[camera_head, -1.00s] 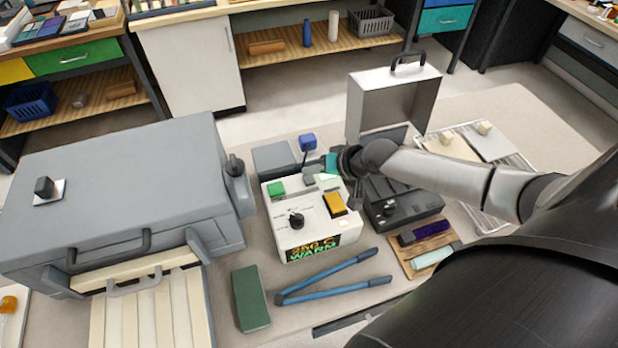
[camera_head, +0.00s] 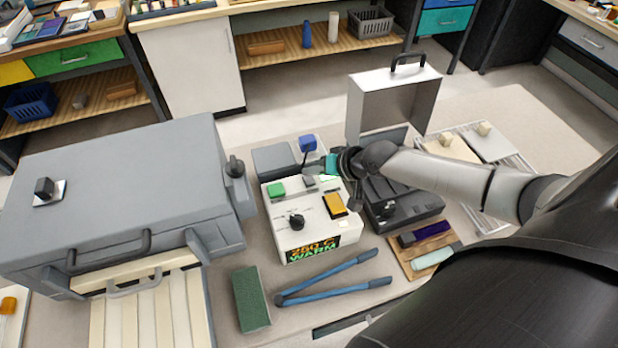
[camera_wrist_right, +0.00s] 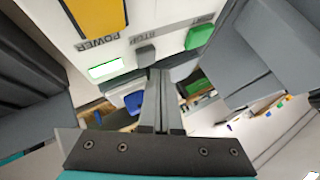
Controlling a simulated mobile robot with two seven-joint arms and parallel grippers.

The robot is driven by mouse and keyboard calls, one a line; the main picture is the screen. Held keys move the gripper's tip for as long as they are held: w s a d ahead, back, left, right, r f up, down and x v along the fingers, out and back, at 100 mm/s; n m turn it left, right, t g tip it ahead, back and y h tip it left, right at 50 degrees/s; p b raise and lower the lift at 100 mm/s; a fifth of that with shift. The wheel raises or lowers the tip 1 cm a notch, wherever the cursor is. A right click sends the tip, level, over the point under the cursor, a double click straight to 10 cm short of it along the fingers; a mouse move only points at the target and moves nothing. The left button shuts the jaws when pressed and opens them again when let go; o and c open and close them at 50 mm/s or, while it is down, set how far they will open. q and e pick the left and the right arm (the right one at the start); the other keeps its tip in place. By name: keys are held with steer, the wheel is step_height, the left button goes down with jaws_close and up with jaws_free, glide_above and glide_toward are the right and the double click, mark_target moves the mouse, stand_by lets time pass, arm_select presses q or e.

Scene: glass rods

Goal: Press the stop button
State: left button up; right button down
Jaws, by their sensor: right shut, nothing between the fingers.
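The white control box (camera_head: 300,220) stands mid-bench with a lit display reading WARM. On its top are a green button (camera_head: 276,189), a grey stop button (camera_head: 310,181), an orange power switch (camera_head: 334,204) and a black knob (camera_head: 296,220). The right wrist view shows the grey stop button (camera_wrist_right: 145,53) between the green button (camera_wrist_right: 199,36) and the orange switch (camera_wrist_right: 97,15). My right gripper (camera_head: 318,171) is shut and empty, its tips (camera_wrist_right: 160,72) close beside the stop button; I cannot tell whether they touch. My left gripper is not in view.
A large grey furnace (camera_head: 130,190) stands left of the box. Blue tongs (camera_head: 330,279) and a green block (camera_head: 251,298) lie in front. An open case (camera_head: 394,105) stands behind.

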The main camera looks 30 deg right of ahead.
mark_target(313, 182)
steer(key=shift+f, duration=0.15)
stand_by(0.6)
steer(key=shift+f, duration=0.3)
steer(key=shift+f+b, duration=0.55)
steer(key=shift+b, duration=0.05)
stand_by(0.5)
steer(key=shift+r, duration=0.1)
steer(key=shift+r+p, duration=0.85)
steer(key=shift+p, duration=0.2)
step_height(313, 182, up, 5)
steer(key=p, duration=0.5)
